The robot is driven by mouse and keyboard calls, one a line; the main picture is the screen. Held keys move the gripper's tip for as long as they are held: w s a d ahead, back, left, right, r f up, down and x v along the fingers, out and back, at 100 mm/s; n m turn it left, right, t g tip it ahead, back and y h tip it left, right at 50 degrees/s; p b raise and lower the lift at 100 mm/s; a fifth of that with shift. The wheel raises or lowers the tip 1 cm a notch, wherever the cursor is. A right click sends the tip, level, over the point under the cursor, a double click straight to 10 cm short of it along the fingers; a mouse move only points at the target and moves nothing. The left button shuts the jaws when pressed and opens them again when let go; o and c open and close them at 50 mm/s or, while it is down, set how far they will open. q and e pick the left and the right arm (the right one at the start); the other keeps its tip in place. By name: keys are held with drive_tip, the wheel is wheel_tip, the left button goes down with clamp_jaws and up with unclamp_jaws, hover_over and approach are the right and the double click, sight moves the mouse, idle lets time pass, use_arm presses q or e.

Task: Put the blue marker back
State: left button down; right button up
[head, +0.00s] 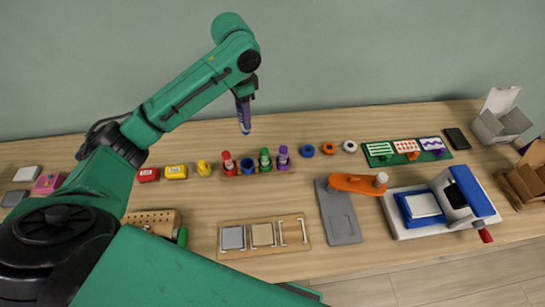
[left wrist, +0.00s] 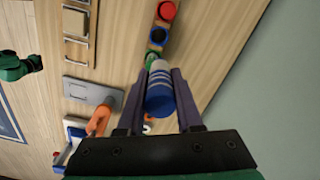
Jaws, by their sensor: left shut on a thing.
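My left gripper (head: 244,101) is shut on the blue marker (head: 244,120) and holds it upright, well above the table and apart from it. In the left wrist view the marker (left wrist: 160,92) is blue with pale bands, between the two fingers. Below and beyond it on the table is a wooden rack (head: 256,177) with red, green and purple markers (head: 265,161) standing in it. Between red and green is a blue holder (head: 249,167) with a dark open top and no marker in it; it also shows in the left wrist view (left wrist: 157,37).
Left of the rack stand a yellow item (head: 203,168) and yellow and red boxes (head: 176,172). Rings of tape (head: 307,150) lie to its right. In front are a wooden tray (head: 265,252) and a grey plate (head: 340,222) with an orange tool (head: 357,184).

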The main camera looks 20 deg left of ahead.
use_arm(q)
drive_tip(key=p, duration=0.1)
hover_over(246, 159)
drive_tip(key=s, duration=0.2)
wheel_tip(246, 159, down, 8)
drive_tip(key=f, duration=0.7)
drive_tip(key=d+f, duration=0.1)
drive_tip(key=f, duration=0.2)
drive_tip(key=shift+w+f+p, duration=0.2)
drive_tip(key=shift+f+p, duration=0.05)
drive_tip(key=shift+p, duration=0.1)
drive_tip(key=shift+w+f, duration=0.1)
drive_tip(key=shift+f, duration=0.2)
drive_tip(key=c, duration=0.6)
unclamp_jaws()
use_arm(e)
drive_tip(key=shift+s+a+r, duration=0.65)
drive_tip(key=shift+s+r, duration=0.25)
drive_tip(key=shift+s, duration=0.1)
use_arm(q)
drive_tip(key=shift+r, duration=0.2)
use_arm(e)
drive_tip(key=shift+a, duration=0.1)
